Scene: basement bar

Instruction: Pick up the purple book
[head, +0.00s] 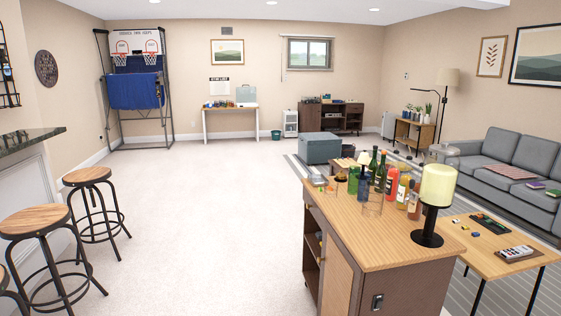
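A small purple book (536,185) lies flat on the seat of the grey sofa (485,172) at the right. A green item (553,193), likely another book, lies just to its right, near the picture's edge. The purple book is far from me, beyond the wooden coffee table. Neither of my grippers shows in the head view.
A wooden cabinet (385,237) with bottles and a lamp (436,190) stands close in front. Behind it, a coffee table (500,262) holding a remote (515,252) stands before the sofa. Bar stools (88,174) line the left. The carpet (215,220) between is clear.

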